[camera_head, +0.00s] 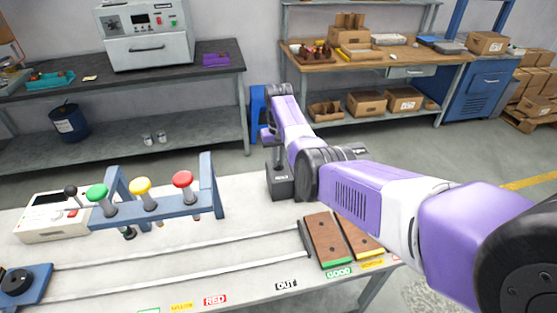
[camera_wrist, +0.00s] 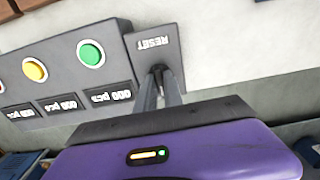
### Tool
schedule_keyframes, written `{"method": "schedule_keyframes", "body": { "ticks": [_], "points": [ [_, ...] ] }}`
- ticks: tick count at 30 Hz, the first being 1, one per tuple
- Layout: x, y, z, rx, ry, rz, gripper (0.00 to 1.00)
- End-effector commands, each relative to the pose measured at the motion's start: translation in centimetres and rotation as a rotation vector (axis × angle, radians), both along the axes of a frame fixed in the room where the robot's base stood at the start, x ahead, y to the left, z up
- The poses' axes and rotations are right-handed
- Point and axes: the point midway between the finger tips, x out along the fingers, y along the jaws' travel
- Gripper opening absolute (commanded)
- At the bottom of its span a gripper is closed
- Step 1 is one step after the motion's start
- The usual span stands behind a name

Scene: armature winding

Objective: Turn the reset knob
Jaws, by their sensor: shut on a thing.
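A dark grey box (camera_head: 282,186) with a small label stands at the back edge of the light workbench in the head view. In the wrist view, its face is a grey panel (camera_wrist: 140,44) with upside-down RESET lettering. My gripper (camera_wrist: 161,76) reaches down to this panel with its two fingers close together. It is shut on the dark reset knob (camera_wrist: 158,68), just below the lettering. The fingers hide most of the knob, so its turn angle cannot be read. In the head view my arm hides the fingertips and the knob.
Beside the reset panel, the wrist view shows a counter box with a green button (camera_wrist: 90,53), a yellow button (camera_wrist: 35,69) and counter displays. On the bench are a blue rack (camera_head: 150,212) with coloured knobs, a white control box (camera_head: 45,222) and brown trays (camera_head: 328,240).

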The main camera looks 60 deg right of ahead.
Motion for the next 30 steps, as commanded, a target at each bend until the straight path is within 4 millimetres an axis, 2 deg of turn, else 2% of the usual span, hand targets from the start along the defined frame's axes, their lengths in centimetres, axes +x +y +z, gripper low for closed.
{"method": "schedule_keyframes", "body": {
  "ticks": [1, 2, 5, 13, 17, 30],
  "points": [
    [0.0, 0.0, 0.0, -0.001, 0.000, 0.002, 0.00],
    [0.0, 0.0, 0.0, -0.001, 0.000, 0.002, 0.16],
    [0.0, 0.0, 0.0, -0.001, 0.000, 0.001, 0.34],
    [0.0, 0.0, 0.0, -0.001, -0.001, 0.000, 0.34],
    [0.1, -0.1, 0.6, -0.003, -0.003, 0.000, 0.34],
    [0.1, -0.1, 6.9, -0.003, -0.003, 0.001, 0.34]
  ]
}}
